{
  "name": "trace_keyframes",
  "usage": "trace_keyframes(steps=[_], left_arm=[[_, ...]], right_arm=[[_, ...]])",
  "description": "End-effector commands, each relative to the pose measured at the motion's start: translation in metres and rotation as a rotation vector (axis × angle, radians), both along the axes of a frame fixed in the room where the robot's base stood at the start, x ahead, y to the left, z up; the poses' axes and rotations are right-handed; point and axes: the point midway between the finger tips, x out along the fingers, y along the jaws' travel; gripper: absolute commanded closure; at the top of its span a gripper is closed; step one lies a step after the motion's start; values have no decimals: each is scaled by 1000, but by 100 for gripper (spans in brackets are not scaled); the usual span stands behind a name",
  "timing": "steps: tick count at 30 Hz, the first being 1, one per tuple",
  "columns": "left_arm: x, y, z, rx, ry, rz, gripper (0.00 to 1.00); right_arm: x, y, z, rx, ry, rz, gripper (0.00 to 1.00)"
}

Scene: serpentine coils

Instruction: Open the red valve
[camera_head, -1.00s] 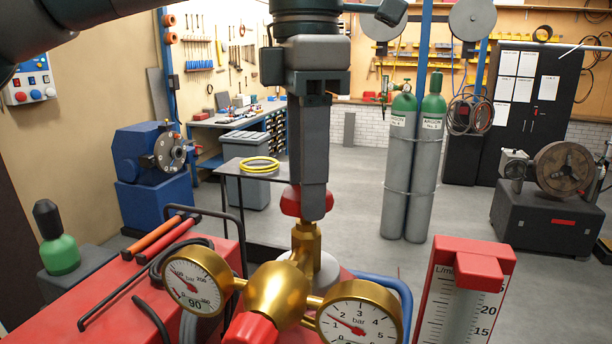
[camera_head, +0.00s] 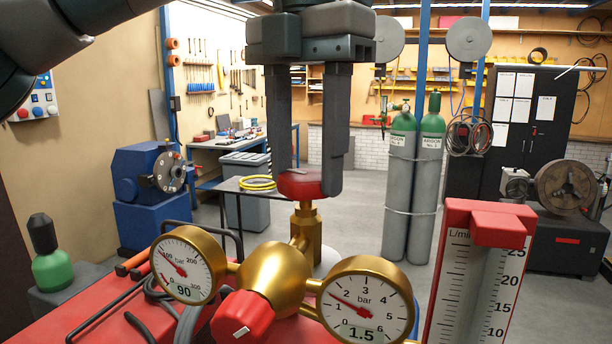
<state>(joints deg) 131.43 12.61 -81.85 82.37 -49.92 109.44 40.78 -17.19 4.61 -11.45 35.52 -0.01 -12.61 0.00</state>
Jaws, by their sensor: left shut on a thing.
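The red valve (camera_head: 303,186) is a round red handwheel on top of a brass stem (camera_head: 306,228), above a brass regulator body (camera_head: 276,275). My left gripper (camera_head: 308,182) comes down from above and is shut on the red valve, with one finger on its left and one on its right. The fingers hide the wheel's sides. The left gauge (camera_head: 181,268) reads 90 bar and the right gauge (camera_head: 363,302) reads 1.5 bar. A red knob (camera_head: 242,318) sits on the regulator's front. My right gripper is not in view.
A red-framed flow scale (camera_head: 480,270) stands close at the right. Black hex keys (camera_head: 110,310) and an orange rod lie on the red surface at the left. Two grey-green argon cylinders (camera_head: 415,180) stand behind on open floor.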

Motion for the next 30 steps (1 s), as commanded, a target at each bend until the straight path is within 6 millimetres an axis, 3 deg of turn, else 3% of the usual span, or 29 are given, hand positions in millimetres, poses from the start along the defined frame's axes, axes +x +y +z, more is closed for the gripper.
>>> trace_keyframes(steps=[18,30], left_arm=[[0,0,-1,-3,-2,585,78],[0,0,0,-1,-2,851,78]], right_arm=[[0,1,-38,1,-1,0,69],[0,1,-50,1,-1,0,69]])
